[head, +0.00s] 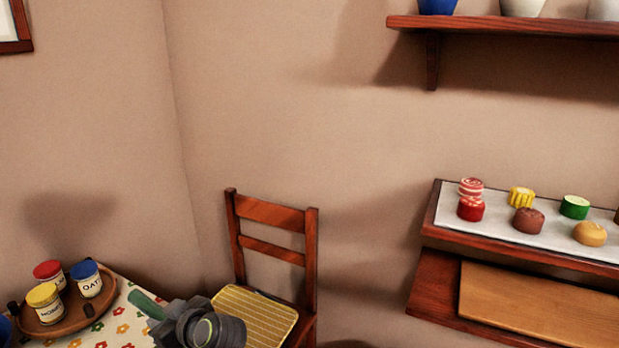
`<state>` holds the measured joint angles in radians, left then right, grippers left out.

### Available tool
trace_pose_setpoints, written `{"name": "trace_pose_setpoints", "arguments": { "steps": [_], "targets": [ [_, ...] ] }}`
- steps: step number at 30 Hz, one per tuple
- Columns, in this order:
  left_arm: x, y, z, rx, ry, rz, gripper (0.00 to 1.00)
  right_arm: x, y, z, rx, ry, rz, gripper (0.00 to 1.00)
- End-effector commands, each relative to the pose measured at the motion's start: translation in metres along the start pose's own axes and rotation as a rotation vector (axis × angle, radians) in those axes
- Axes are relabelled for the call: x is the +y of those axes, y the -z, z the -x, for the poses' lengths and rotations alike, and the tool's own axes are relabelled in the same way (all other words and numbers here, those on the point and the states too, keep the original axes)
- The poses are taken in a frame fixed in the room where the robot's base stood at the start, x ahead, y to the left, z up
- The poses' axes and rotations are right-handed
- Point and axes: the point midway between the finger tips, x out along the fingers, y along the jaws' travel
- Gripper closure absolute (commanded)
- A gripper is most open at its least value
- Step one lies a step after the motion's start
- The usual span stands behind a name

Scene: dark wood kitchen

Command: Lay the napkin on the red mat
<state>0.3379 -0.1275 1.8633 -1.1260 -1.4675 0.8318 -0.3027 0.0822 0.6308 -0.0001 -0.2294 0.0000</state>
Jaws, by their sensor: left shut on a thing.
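My left gripper (166,325) is at the bottom of the head view, over the right part of the flowered tablecloth. It is shut on a green piece that looks like the napkin (146,304), which sticks out to the upper left of the jaws. Most of the napkin is hidden or out of frame. I cannot tell whether it touches the table. No red mat shows in this view. My right gripper is not in view.
A round wooden tray (72,323) with red-, yellow- and blue-lidded jars stands on the flowered table (113,326) at left. A wooden chair (272,213) with a yellow striped seat is behind my gripper.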

Motion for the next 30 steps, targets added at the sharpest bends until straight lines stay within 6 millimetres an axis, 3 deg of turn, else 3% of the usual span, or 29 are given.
{"name": "trace_pose_setpoints", "arguments": {
  "steps": [9, 18, 24, 30],
  "targets": [
    [0.030, 0.065, 0.070, 0.005, -0.426, -0.162, 0.93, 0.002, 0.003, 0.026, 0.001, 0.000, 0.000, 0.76],
    [0.040, 0.112, 0.142, 0.012, -0.797, -0.325, 0.93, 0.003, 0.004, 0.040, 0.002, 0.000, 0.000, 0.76],
    [0.040, 0.126, 0.174, 0.007, -0.947, -0.391, 0.93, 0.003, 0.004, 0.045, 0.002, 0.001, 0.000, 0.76],
    [0.038, 0.129, 0.184, 0.002, -0.997, -0.412, 0.93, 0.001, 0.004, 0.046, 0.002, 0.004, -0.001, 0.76]
  ]
}}
